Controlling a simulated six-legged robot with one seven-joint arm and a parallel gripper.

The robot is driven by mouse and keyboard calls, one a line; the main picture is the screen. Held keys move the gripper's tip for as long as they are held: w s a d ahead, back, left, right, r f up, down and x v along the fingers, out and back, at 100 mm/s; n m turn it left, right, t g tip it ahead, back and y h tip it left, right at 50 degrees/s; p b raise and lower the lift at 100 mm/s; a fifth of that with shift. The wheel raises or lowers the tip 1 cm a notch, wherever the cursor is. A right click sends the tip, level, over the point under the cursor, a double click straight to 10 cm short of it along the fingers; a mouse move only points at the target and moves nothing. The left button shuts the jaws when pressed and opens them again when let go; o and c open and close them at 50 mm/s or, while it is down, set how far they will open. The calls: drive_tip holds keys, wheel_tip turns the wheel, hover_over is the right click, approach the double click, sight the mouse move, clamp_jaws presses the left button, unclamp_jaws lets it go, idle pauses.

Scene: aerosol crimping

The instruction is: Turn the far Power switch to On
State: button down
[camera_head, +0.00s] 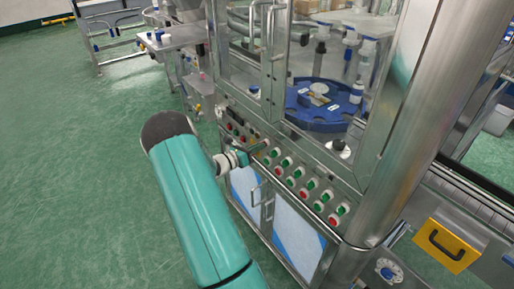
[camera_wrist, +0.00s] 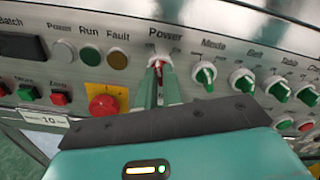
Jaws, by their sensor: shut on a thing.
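The Power switch (camera_wrist: 158,64) is a red knob in a pale round collar, under the word "Power" on the steel panel in the wrist view. My gripper (camera_wrist: 160,82) has its two green fingers on either side of the knob, shut on it. The fingers hide much of the knob, and its position marks are too small to read. In the head view my gripper (camera_head: 247,155) is at the machine's front panel, and I cannot make out the switch there.
To the right sit green knobs, including the Mode switch (camera_wrist: 205,75). A red emergency button (camera_wrist: 104,105) on a yellow plate is close at the left. Power, Run and Fault lamps (camera_wrist: 90,57) are above it. Cabinet door handles (camera_head: 256,190) stick out below the panel.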

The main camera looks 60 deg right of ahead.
drive_tip(key=m, duration=1)
drive_tip(key=shift+m, duration=0.3)
idle(0.4)
drive_tip(key=c, duration=1.5)
unclamp_jaws()
drive_tip(key=shift+c, duration=0.2)
drive_tip(key=shift+s, duration=0.1)
drive_tip(key=shift+a, duration=0.1)
drive_tip(key=v, duration=1.3)
drive_tip(key=shift+a, duration=0.3)
